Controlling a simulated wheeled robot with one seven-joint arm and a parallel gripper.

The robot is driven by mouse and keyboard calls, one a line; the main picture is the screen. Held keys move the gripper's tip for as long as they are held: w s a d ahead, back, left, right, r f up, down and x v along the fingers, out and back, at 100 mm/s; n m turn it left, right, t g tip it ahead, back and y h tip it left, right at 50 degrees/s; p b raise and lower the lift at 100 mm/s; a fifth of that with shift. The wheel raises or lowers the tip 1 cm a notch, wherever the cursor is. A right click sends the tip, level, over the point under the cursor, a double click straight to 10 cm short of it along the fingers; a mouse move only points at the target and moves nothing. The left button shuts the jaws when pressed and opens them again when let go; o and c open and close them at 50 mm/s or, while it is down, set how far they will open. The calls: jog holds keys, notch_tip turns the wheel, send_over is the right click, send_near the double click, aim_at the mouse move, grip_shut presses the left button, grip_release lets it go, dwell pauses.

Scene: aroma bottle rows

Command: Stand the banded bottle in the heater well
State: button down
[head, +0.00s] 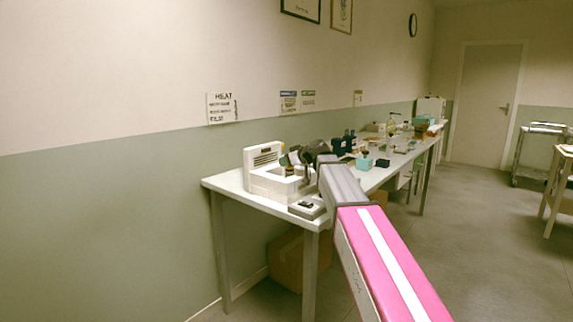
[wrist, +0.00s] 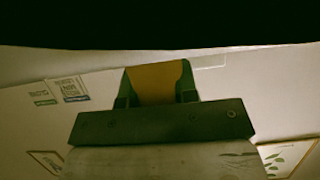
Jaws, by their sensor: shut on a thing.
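The heater (head: 262,178) is a white unit with a vented upright back, standing at the near end of the long table in the head view. My gripper (head: 297,158) is low over the right part of the heater. In the wrist view it is shut on an amber-orange thing (wrist: 157,80), which fills the space between the two dark fingers; I take this to be the banded bottle. Its band cannot be made out. The heater well is hidden, and I cannot tell whether the bottle touches the heater.
A small grey device (head: 307,207) sits at the table's near corner. A teal container (head: 365,163) and several small items stand farther along the table (head: 228,184). A cardboard box (head: 287,262) is under it.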

jog(key=shift+f, duration=0.35)
jog(key=c, duration=0.9)
grip_release()
jog(key=shift+f, duration=0.1)
jog(key=v, duration=1.2)
jog(key=shift+s, duration=0.1)
